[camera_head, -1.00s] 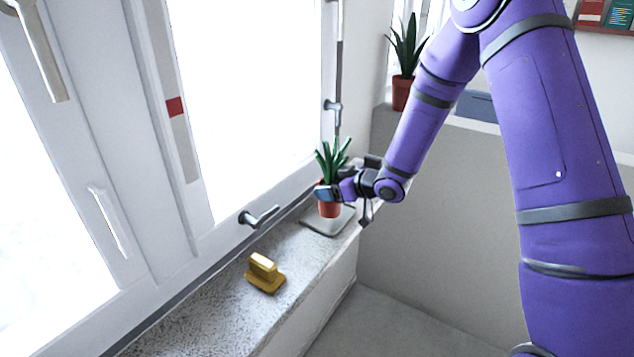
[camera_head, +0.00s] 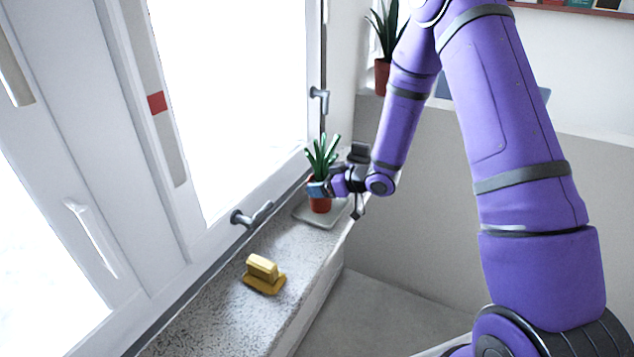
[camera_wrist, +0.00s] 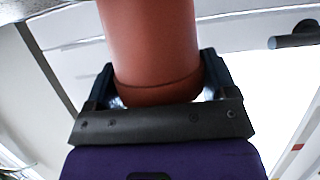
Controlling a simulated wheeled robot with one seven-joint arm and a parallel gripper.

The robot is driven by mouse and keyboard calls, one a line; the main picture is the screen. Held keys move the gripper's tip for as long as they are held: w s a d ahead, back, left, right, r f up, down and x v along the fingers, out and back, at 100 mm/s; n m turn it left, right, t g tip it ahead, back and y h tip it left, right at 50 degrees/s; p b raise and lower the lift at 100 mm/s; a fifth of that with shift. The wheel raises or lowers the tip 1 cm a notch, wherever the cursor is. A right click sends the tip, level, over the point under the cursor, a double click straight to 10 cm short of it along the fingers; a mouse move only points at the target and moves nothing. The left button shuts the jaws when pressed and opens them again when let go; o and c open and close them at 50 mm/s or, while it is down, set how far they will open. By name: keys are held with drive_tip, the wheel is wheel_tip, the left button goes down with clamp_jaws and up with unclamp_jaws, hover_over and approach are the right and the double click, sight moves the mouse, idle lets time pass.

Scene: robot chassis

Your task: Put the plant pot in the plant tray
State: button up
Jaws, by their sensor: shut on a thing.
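The plant pot (camera_head: 320,205) is a terracotta-coloured pot with a spiky green plant, upright at the far end of the windowsill. My gripper (camera_head: 318,189) is shut on its upper part from the right. In the wrist view the pot (camera_wrist: 150,45) fills the space between the two dark fingers of the gripper (camera_wrist: 158,92). The plant tray (camera_head: 300,213) is a pale, flat, squarish tray on the sill, under the pot. The pot overlaps the tray in the head view; I cannot tell whether its base touches it.
A yellow object (camera_head: 264,275) stands on the speckled sill (camera_head: 215,310), nearer than the tray. A window handle (camera_head: 250,216) juts out left of the tray. Another potted plant (camera_head: 383,77) stands on a ledge behind my arm.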

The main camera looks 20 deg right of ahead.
drive_tip(key=shift+f, duration=0.15)
drive_tip(key=o, duration=1.1)
drive_tip(key=shift+r, duration=0.2)
drive_tip(key=v, duration=1.2)
drive_tip(key=s+d+r+m+h, duration=0.3)
drive_tip(key=r+h, duration=0.2)
drive_tip(key=r, duration=0.4)
drive_tip(key=s+d+r+m+h, duration=0.2)
drive_tip(key=r+h, duration=0.3)
drive_tip(key=r, duration=0.4)
drive_tip(key=s+a+r+m+g, duration=0.1)
drive_tip(key=s+a+r, duration=0.1)
drive_tip(key=s, duration=0.6)
drive_tip(key=s+a+r+m+g, duration=0.1)
drive_tip(key=s+a+r+g, duration=0.1)
drive_tip(key=s, duration=0.6)
drive_tip(key=s+a+r+m+g, duration=0.1)
drive_tip(key=s+a+r+m, duration=0.1)
drive_tip(key=s, duration=0.6)
drive_tip(key=shift+r, duration=0.7)
